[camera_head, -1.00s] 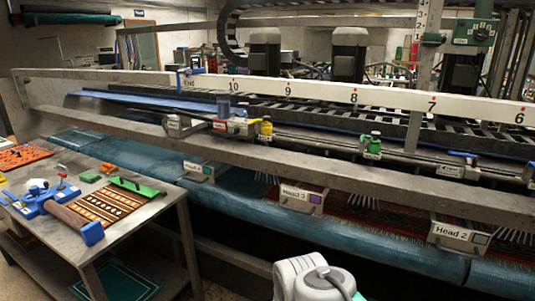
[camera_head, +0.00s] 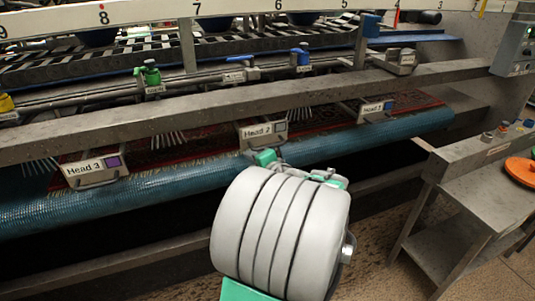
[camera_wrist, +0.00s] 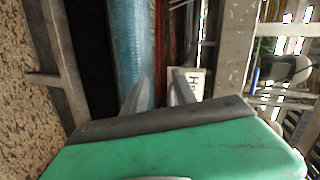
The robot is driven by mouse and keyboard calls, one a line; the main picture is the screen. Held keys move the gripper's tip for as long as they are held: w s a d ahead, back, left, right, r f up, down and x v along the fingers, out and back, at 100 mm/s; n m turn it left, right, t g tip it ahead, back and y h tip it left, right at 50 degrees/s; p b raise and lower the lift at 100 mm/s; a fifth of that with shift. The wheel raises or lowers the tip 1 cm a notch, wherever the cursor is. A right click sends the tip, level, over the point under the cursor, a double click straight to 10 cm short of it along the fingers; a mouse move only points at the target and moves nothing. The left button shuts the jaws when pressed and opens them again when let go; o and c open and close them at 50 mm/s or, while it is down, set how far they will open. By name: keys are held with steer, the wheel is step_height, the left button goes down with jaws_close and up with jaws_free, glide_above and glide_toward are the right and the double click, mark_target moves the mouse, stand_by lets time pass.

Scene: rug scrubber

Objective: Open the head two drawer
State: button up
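The Head 2 drawer (camera_head: 258,132) is a grey box front with a white label and a small dark square, mounted over the blue roller in the head view. It looks shut; its lower front is partly hidden by my arm. In the wrist view, part of a white label beginning "He" (camera_wrist: 196,82) shows just right of my right finger. My gripper (camera_wrist: 157,82) has its two grey fingers apart, with the blue roller and dark gap behind them. Nothing shows between the fingers. Whether a finger touches the drawer or its handle I cannot tell.
The Head 3 drawer (camera_head: 92,169) is to the left and another head drawer (camera_head: 375,110) to the right. A long grey beam (camera_head: 150,122) runs above them. The blue roller (camera_head: 180,180) lies below. A metal table (camera_head: 470,165) stands at the right.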

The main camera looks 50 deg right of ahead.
mark_target(268, 146)
steer(key=s+d+r+m+h, duration=0.1)
steer(key=s+d+m+h, duration=0.2)
steer(key=s+d, duration=0.25)
steer(key=shift+m, duration=0.3)
steer(key=x, duration=0.8)
steer(key=shift+w+r, duration=0.3)
steer(key=shift+r, duration=0.05)
steer(key=shift+c, duration=0.5)
steer(key=shift+a, duration=0.1)
jaws_close()
